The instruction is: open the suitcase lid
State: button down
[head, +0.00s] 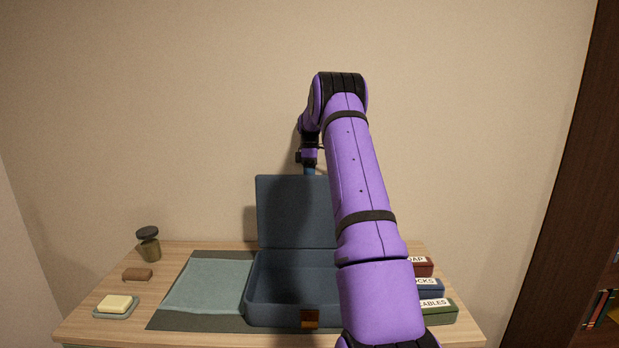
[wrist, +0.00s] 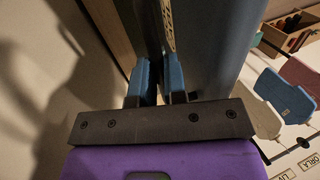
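The dark blue suitcase (head: 262,316) stands on the table with its lid (head: 287,210) up, close to vertical, at the back. A brown latch (head: 310,318) is on its front. The part of the case visible inside looks empty; my arm covers its right side. My gripper (head: 309,171) is at the lid's top edge. In the wrist view my gripper's two blue fingers (wrist: 159,78) stand apart with a narrow gap, beside the lid's blue-grey panel (wrist: 212,45). I see nothing clearly clasped between them; whether they touch the lid is unclear.
Left of the case lie a folded teal cloth (head: 205,285) on a dark mat (head: 178,318), a soap dish (head: 116,306), a brown roll (head: 138,275) and a dark-lidded jar (head: 149,246). Labelled boxes (head: 438,311) stand at right. The wall (head: 200,120) is close behind.

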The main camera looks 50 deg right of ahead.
jog(key=c, duration=1.2)
grip_release()
jog(key=shift+f, duration=0.3)
jog(key=shift+o, duration=0.2)
jog(key=shift+r, duration=1.85)
jog(key=s+a+r, duration=0.1)
jog(key=s+a, duration=0.8)
jog(key=s, duration=0.4)
jog(key=shift+a+r, duration=0.2)
jog(key=shift+r, duration=0.05)
jog(key=s+a+r+m+t+h, duration=0.15)
jog(key=a+r, duration=0.35)
jog(key=a, duration=0.6)
jog(key=s+a+r+m+t+h, duration=0.1)
jog(key=s+a+r+m+h, duration=0.1)
jog(key=a+r, duration=0.6)
jog(key=s+a+f+m+t, duration=0.3)
jog(key=s+a+m+t, duration=0.1)
jog(key=s+a, duration=1.2)
jog(key=a+t, duration=0.1)
jog(key=a, duration=0.1)
jog(key=shift+a, duration=0.35)
